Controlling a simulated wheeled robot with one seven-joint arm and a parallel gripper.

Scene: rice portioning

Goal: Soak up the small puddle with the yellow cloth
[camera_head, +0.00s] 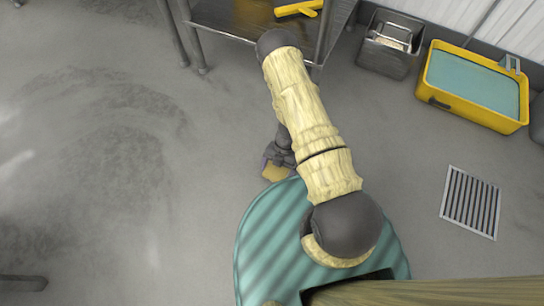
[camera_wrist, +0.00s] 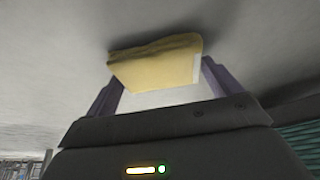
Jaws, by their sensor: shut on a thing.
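The yellow cloth (camera_head: 274,173) is folded into a small pad. It is low over the grey floor beside my teal base in the head view. My gripper (camera_head: 279,157) is shut on it, and the arm hides part of the area around it. In the wrist view the cloth (camera_wrist: 158,66) lies between the two purple fingers of my gripper (camera_wrist: 161,74), with bare floor beyond it. I cannot tell whether the cloth touches the floor. No puddle can be made out clearly; the floor at left has darker, smeared patches (camera_head: 120,165).
A metal table (camera_head: 222,18) with a yellow object (camera_head: 297,9) on it stands at the top. A steel container (camera_head: 385,60), a yellow tub (camera_head: 440,101) of blue-green liquid and a floor grate (camera_head: 470,202) are at right. The floor at left is open.

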